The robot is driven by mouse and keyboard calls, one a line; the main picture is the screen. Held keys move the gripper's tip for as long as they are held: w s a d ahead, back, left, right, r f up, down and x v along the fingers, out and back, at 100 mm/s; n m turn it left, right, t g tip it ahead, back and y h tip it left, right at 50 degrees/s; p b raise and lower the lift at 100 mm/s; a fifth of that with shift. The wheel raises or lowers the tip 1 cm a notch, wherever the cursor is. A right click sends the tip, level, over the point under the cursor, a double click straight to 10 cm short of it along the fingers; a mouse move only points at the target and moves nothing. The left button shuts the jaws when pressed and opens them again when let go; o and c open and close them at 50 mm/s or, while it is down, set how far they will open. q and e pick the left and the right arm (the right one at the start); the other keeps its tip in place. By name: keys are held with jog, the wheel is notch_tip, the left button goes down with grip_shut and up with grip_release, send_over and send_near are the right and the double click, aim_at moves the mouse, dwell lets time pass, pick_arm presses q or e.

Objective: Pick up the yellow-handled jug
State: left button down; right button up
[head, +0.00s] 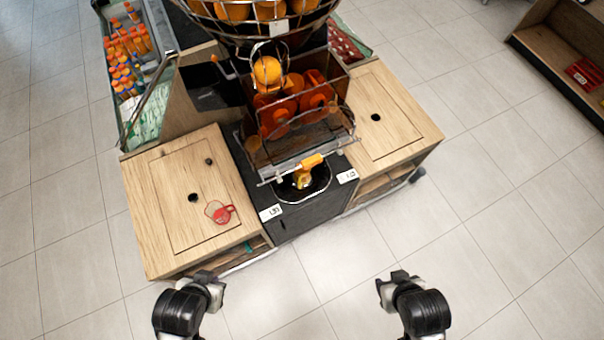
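A small jug with a red handle (219,212) stands on the left wooden counter. Below the juicer, at a round black recess, there is a small yellow item (303,181), partly covered by an orange-yellow lever (311,162); it may be the yellow-handled jug, but it is too small to tell. My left gripper (208,278) is in front of the left counter, apart from both items. My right gripper (390,282) is over the floor at the front right, apart from everything. Both are too small to tell open from shut.
The orange juicer (290,105) stands mid-cabinet under a wire basket of oranges (258,12). Wooden counters with dark holes flank it, left (165,225) and right (395,135). A bottle display (127,60) is at back left. The tiled floor in front is clear.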

pick_arm(q)
jog(key=c, duration=1.8)
grip_release()
jog(key=o, duration=0.4)
jog(key=shift+d, duration=0.15)
jog(key=shift+c, duration=0.2)
